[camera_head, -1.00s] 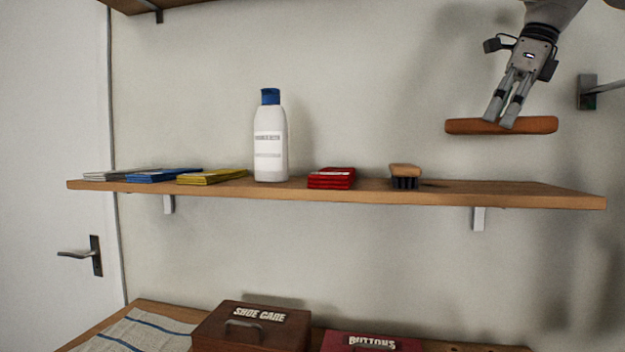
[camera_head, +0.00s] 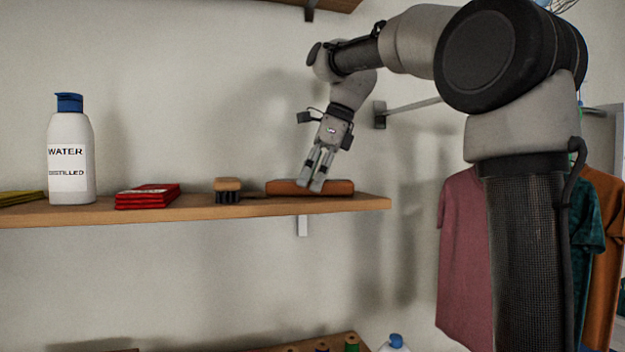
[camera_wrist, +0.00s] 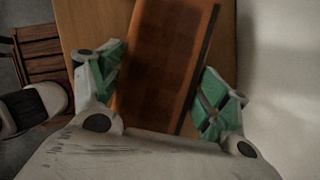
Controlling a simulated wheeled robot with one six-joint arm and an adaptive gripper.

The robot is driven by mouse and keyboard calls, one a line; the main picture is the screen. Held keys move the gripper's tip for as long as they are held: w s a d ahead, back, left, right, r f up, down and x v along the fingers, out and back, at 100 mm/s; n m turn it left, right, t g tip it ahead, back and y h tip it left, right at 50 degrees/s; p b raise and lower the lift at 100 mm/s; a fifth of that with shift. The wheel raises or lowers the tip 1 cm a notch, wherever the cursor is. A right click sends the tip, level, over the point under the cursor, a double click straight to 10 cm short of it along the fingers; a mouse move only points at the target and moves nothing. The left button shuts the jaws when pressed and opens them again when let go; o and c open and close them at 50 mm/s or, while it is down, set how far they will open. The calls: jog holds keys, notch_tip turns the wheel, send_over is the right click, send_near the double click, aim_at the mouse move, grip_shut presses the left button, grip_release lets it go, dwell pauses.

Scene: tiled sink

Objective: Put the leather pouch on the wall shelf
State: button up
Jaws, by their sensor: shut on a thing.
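The leather pouch (camera_head: 338,188) is a flat, orange-brown slab at the right end of the wall shelf (camera_head: 110,214). It lies level and appears to rest on the board, though the head view does not show clearly whether there is a small gap. My gripper (camera_head: 316,184) points down and is shut on the pouch near its middle. In the wrist view the pouch (camera_wrist: 163,60) lies between the green-padded fingers of my gripper (camera_wrist: 160,85), with the wooden shelf (camera_wrist: 85,25) beneath it.
A brush (camera_head: 228,190) stands just left of the pouch. Further left are red packets (camera_head: 147,196), a white water bottle (camera_head: 70,160) and a yellow packet (camera_head: 20,197). Clothes (camera_head: 462,250) hang at the right, near a wall rail (camera_head: 412,107).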

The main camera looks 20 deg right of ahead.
jog(key=o, duration=1.3)
jog(key=shift+f, duration=0.1)
jog(key=v, duration=1.2)
jog(key=shift+s+d, duration=0.1)
